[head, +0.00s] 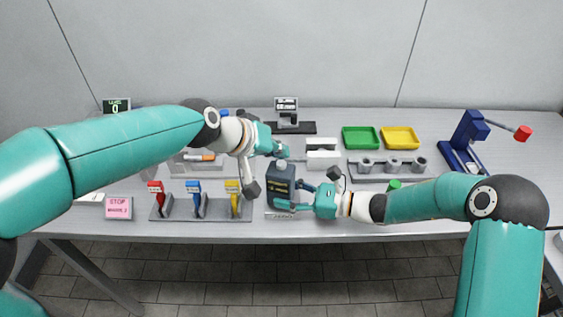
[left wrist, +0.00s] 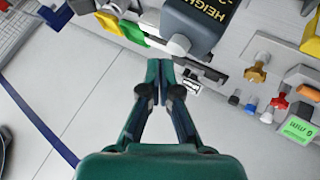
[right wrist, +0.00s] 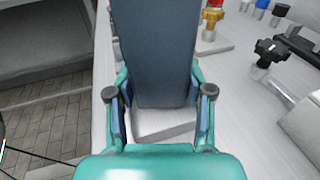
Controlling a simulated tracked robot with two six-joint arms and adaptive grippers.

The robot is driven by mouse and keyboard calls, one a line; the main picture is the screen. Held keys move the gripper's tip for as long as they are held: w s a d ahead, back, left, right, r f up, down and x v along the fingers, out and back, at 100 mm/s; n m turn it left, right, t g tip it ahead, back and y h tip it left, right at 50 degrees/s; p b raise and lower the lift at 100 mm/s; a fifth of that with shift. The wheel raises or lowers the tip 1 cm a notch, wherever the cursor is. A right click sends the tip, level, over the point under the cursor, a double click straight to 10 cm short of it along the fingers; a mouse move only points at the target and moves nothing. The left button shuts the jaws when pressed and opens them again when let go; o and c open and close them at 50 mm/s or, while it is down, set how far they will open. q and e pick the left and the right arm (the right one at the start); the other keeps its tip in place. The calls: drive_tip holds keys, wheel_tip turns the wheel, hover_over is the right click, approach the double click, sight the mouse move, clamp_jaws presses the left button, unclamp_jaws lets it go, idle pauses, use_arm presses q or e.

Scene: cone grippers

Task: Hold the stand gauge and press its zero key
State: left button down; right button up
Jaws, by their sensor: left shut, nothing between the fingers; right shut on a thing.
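The stand gauge is a dark blue-grey box (head: 281,178) on a pale base near the table's front edge. My right gripper (head: 291,196) is shut on its sides; the right wrist view shows the dark body (right wrist: 153,50) between the two fingers (right wrist: 160,96). My left gripper (head: 283,151) is shut and empty, just behind and above the gauge's top. In the left wrist view its closed fingertips (left wrist: 159,66) are apart from the gauge's housing (left wrist: 196,20), which reads "HEIGHT". A pale round knob (left wrist: 178,45) shows at the housing's edge. I cannot make out the zero key for certain.
Red, blue and yellow levers (head: 198,208) stand on a grey plate left of the gauge. A green tray (head: 361,138), a yellow tray (head: 400,138) and a grey holder with cups (head: 388,168) are to the right. A blue press (head: 469,130) stands far right.

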sight(279, 164)
use_arm(q)
drive_tip(key=shift+f, duration=0.15)
drive_tip(key=shift+f, duration=0.2)
drive_tip(key=shift+f, duration=0.45)
idle(0.8)
idle(0.3)
drive_tip(key=shift+r, duration=0.9)
drive_tip(key=shift+r, duration=2.5)
use_arm(e)
drive_tip(key=o, duration=0.9)
